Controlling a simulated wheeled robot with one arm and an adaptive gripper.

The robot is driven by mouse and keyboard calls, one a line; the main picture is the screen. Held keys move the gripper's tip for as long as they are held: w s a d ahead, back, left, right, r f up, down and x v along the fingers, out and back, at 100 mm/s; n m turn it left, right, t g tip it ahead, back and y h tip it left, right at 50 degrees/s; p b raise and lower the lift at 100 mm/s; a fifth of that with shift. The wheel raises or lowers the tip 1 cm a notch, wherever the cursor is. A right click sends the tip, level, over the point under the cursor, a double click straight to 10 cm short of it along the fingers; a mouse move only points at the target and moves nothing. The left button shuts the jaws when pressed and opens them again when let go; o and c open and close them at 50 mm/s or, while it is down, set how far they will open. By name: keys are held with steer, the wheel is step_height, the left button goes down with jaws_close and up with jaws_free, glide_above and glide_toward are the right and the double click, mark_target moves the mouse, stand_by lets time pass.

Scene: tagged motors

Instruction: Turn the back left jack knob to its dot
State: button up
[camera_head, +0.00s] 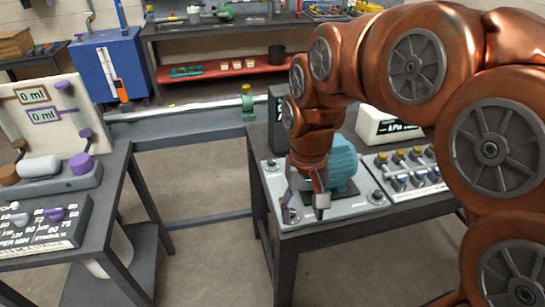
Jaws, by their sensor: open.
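A grey base plate (350,208) lies on the right-hand table and carries a teal motor (343,163). The back left jack knob (271,165) is a small dark knob at the plate's far left corner, to the left of my arm. Its dot is too small to make out. Another knob (377,196) sits at the front right corner. My gripper (306,212) points down over the front left part of the plate, in front of the motor. Its fingers are apart, with nothing seen between them. One finger covers most of the front left corner, so contact there cannot be told.
A dark display box (278,118) stands behind the plate, and a white readout (385,127) behind right. A panel of several knobs (410,172) lies right of the plate. Another bench (65,215) stands at left, with open floor (195,195) between.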

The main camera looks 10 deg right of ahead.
steer(key=w+a+m, duration=0.1)
steer(key=w, duration=1)
steer(key=m+t+p, duration=0.1)
steer(key=m+p, duration=0.1)
steer(key=m, duration=0.4)
glide_above(272, 160)
steer(key=f, duration=1)
steer(key=shift+s+a, duration=0.2)
steer(key=shift+s, duration=0.05)
steer(key=shift+w+d+f, duration=0.1)
steer(key=shift+w+f, duration=0.1)
steer(key=shift+f+p, duration=1.4)
steer(key=shift+f, duration=2.45)
jaws_close()
